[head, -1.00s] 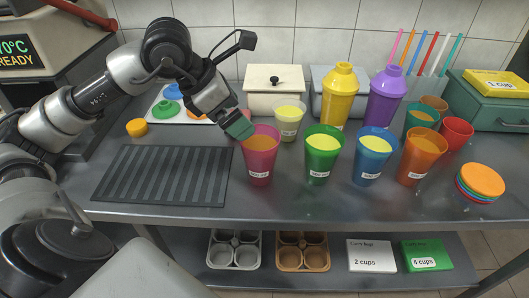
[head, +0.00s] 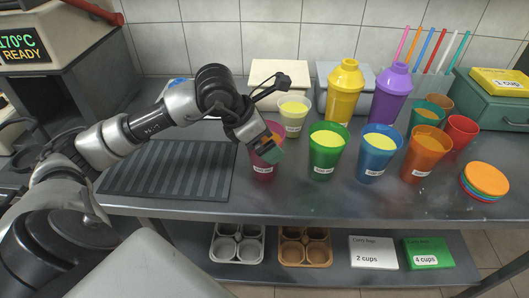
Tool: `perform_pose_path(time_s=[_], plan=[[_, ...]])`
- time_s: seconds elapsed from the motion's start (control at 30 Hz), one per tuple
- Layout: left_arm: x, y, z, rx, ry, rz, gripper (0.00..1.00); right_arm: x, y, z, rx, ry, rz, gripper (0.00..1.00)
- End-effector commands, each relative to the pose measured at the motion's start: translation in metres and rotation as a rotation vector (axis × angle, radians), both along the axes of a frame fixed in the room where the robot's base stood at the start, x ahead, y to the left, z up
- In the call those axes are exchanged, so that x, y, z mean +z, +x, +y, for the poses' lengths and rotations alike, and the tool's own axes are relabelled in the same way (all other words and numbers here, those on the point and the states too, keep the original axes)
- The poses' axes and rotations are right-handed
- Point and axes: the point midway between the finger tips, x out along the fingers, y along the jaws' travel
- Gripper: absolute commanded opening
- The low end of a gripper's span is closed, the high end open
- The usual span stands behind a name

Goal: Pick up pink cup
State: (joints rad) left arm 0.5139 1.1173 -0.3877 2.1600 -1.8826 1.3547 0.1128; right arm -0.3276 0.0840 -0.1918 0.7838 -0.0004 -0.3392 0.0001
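The pink cup (head: 263,172) stands upright on the steel counter, at the left end of the front row of cups. My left gripper (head: 270,150) is at the cup's upper part and hides much of its rim and contents. Its teal fingertip pad overlaps the cup's right side in the picture. I cannot tell whether the fingers straddle the cup, touch it or are shut. My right gripper is out of view.
Close on the right stand a green cup (head: 327,152), a blue cup (head: 376,155) and an orange cup (head: 423,157). A pale cup (head: 292,117) stands just behind. A dark ribbed mat (head: 170,172) lies left, under my arm.

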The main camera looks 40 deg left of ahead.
Motion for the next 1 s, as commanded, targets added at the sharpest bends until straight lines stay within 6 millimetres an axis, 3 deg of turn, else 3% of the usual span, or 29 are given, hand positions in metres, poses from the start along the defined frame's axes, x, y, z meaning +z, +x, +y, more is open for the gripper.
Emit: perform_pose_path(time_s=[0.07,0.4,1.0], plan=[[0.000,0.000,0.000,0.000,0.000,0.000,1.00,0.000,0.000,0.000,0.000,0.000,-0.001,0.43],[0.000,0.000,0.000,0.000,0.000,0.000,0.49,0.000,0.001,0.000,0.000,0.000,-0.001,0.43],[0.011,0.000,0.000,0.001,-0.001,-0.003,0.49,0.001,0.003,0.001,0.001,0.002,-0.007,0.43]])
